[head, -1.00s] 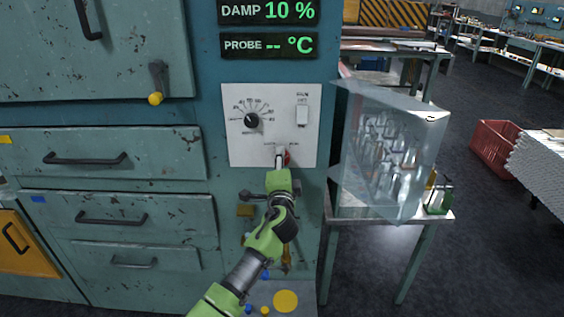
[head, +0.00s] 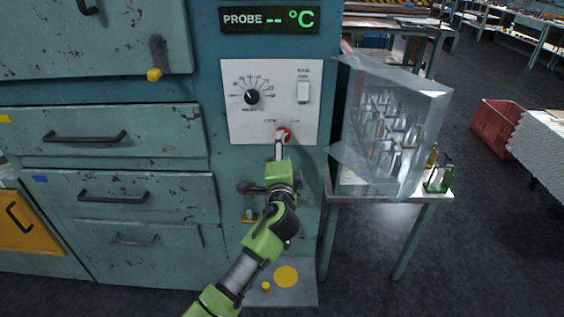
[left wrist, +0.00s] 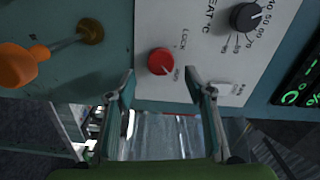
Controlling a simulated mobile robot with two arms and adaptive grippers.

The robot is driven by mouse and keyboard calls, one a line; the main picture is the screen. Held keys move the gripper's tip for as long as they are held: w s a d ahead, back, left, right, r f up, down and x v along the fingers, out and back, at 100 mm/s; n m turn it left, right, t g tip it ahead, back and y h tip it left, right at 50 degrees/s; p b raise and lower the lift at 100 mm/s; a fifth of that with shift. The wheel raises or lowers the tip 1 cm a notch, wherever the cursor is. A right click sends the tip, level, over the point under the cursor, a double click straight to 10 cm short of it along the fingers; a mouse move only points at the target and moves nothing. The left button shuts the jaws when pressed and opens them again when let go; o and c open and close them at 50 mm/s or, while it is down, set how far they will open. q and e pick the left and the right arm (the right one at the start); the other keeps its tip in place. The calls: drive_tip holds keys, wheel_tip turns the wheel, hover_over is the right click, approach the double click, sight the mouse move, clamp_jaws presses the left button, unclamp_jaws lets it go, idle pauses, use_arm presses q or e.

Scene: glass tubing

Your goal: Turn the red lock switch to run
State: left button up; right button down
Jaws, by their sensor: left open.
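The red lock switch (head: 285,133) is a round knob low on the white control panel (head: 237,128). In the left wrist view the knob (left wrist: 159,61) is unobstructed, with LOCK and RUN printed beside it. A small pale mark on it seems to point towards the RUN label. My left gripper (head: 279,146) is just in front of and below the knob in the head view, partly covering it. In the left wrist view the fingers of my left gripper (left wrist: 159,82) are open and apart, with nothing between them. My right gripper is out of view.
A black heat dial (head: 252,97) and a white rocker switch (head: 303,92) are on the same panel. A clear shield (head: 425,110) over glassware stands on a side table (head: 400,206) at the right. An orange-knobbed lever (left wrist: 20,65) is near the panel.

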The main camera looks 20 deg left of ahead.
use_arm(q)
drive_tip(key=v, duration=0.6)
drive_tip(key=shift+s, duration=0.15)
